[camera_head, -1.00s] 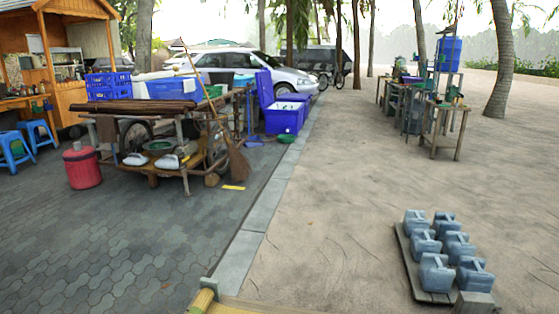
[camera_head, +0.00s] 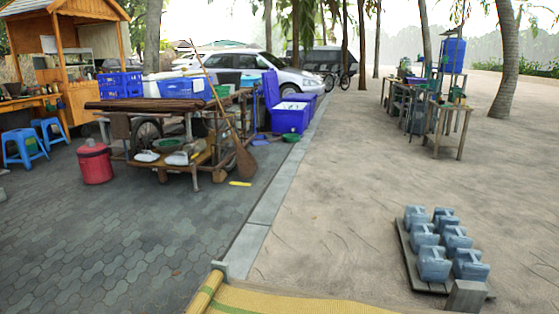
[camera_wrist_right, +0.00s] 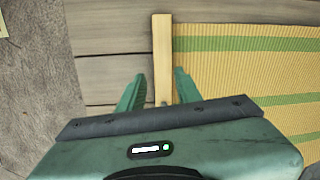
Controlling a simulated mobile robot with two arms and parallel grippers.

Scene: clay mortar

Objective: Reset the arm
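My right gripper (camera_wrist_right: 159,76) shows in the right wrist view as two green fingers, spread apart with nothing clearly gripped. They are above grey planks (camera_wrist_right: 106,78) and the wooden edge strip of a yellow woven mat (camera_wrist_right: 250,65) with green stripes. The strip lies between the fingers in the picture; I cannot tell the height gap. The mat also shows at the bottom of the head view (camera_head: 290,301). Neither gripper shows in the head view, and my left gripper is in no view.
Grey jugs (camera_head: 433,263) stand on a wooden pallet (camera_head: 409,250) at the lower right. A loaded cart (camera_head: 160,105), a red bucket (camera_head: 95,165) and blue stools (camera_head: 22,147) are at the left. A workbench (camera_head: 450,125) stands far right. The sandy ground between is open.

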